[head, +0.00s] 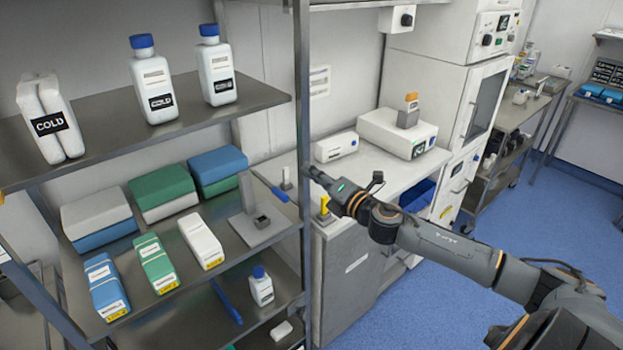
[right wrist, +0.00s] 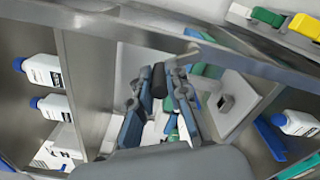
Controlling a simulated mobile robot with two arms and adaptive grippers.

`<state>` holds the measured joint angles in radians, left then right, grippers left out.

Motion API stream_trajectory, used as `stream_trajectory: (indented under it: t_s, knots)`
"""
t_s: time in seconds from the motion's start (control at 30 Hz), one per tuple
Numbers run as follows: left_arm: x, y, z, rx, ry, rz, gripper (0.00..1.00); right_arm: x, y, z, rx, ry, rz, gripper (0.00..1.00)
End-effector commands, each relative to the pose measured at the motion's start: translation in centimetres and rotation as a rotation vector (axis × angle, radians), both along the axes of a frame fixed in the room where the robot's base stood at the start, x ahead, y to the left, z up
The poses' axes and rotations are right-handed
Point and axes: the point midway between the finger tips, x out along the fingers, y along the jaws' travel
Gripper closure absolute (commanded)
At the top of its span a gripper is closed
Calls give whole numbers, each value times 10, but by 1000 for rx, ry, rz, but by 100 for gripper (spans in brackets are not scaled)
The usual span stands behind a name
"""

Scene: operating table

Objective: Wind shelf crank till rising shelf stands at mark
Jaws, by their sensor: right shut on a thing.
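A steel shelf rack fills the left of the head view, with an upper shelf (head: 100,115) and a middle shelf (head: 185,265). I cannot tell which one is the rising shelf. My right gripper (head: 316,174) is at the rack's front right post (head: 303,110). In the right wrist view my right gripper (right wrist: 160,100) is shut on a dark cylindrical grip (right wrist: 160,78), which looks like the crank handle. The rest of the crank is hidden by the fingers and post. A small yellow piece (head: 325,206) shows beside the post; I cannot tell whether it is the mark. My left gripper is out of view.
White COLD bottles (head: 153,85) stand on the upper shelf. Coloured boxes (head: 160,190) and a grey stand (head: 252,222) are on the middle shelf. A counter (head: 380,155) with a white device (head: 395,132) is behind my right arm. Blue floor (head: 560,220) is open at right.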

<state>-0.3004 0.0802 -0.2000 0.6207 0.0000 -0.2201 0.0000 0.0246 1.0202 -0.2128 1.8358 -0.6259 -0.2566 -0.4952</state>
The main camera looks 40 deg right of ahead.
Motion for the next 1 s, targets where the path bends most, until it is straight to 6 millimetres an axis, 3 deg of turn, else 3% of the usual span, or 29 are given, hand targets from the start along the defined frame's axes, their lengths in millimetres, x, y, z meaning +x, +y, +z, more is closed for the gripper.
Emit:
stream_trajectory:
  t_s: [0.5,1.0]
  knots:
    - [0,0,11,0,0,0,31,2,-20,10,391,24,-8,100]
    - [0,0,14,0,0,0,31,3,-24,10,499,33,-7,100]
